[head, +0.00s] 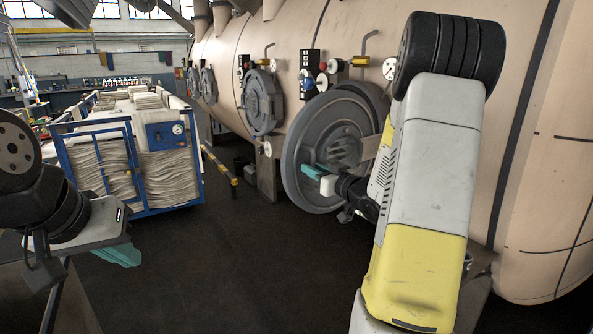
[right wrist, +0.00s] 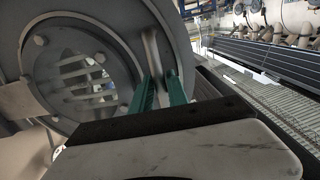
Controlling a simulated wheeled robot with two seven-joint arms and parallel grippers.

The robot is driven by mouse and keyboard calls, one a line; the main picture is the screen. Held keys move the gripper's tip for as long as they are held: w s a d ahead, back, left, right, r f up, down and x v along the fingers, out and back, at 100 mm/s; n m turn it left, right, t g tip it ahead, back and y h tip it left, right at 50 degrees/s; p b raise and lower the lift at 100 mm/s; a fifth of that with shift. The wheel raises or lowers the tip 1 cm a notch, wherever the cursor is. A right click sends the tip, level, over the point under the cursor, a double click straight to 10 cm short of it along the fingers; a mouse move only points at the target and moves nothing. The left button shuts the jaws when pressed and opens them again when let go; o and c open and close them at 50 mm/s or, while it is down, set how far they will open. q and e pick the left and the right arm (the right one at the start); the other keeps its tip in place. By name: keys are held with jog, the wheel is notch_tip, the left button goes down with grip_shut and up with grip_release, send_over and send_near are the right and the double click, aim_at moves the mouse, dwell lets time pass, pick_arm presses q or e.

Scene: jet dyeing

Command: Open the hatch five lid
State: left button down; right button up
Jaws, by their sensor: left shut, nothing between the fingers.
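A large round grey hatch lid (head: 312,165) stands on the side of the beige vessel, offset from the ring behind it, so it looks ajar. Its slatted middle (right wrist: 85,75) and a metal bar handle (right wrist: 151,52) show in the right wrist view. My right gripper (head: 318,178) is at the lid's face. Its green fingers (right wrist: 160,92) are apart on either side of the handle's lower part; whether they press on it I cannot tell. My left gripper (head: 120,256) is shut and empty at the lower left, away from the lid. I see no hatch number.
Another round hatch (head: 262,102) is further along the vessel, with more beyond it. A blue-framed cart (head: 138,165) of folded cloth stands to the left. The dark floor between is clear.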

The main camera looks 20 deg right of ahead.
jog(key=shift+o, duration=1.1)
jog(key=v, duration=0.7)
jog(key=shift+s, duration=0.4)
jog(key=shift+d, duration=0.1)
